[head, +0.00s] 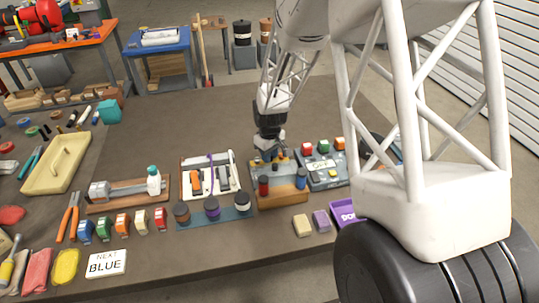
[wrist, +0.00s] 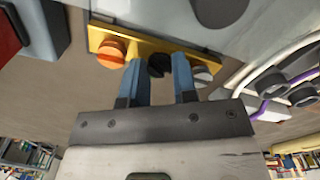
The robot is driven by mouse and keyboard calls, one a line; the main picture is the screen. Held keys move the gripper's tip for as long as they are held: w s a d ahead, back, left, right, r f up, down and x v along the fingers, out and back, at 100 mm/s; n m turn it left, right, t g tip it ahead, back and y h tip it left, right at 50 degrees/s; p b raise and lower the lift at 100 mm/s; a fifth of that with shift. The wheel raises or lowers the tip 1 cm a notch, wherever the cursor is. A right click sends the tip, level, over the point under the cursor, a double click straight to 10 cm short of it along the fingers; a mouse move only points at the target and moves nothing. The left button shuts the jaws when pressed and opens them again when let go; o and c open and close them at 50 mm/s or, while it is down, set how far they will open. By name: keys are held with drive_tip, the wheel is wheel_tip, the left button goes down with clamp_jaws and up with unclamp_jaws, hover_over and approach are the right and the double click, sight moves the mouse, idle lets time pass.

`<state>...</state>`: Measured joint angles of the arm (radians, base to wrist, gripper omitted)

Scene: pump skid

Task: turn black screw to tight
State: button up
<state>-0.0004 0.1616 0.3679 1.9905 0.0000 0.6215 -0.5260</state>
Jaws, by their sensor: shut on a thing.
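The black screw (wrist: 159,66) shows in the wrist view as a dark round head on a yellow plate (wrist: 180,43). It sits between an orange screw (wrist: 112,51) and a grey screw (wrist: 201,73). My gripper (wrist: 158,75) has its two blue fingers on either side of the black head and is shut on it.
A control panel (head: 328,183) with coloured buttons stands close on the right of the block. Bare table lies behind.

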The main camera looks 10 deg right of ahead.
drive_tip(key=m, duration=0.5)
drive_tip(key=shift+m, duration=0.3)
drive_tip(key=m, duration=0.5)
idle(0.4)
drive_tip(key=o, duration=0.6)
drive_tip(key=shift+o, duration=0.2)
drive_tip(key=shift+r, duration=0.1)
drive_tip(key=shift+r, duration=3.85)
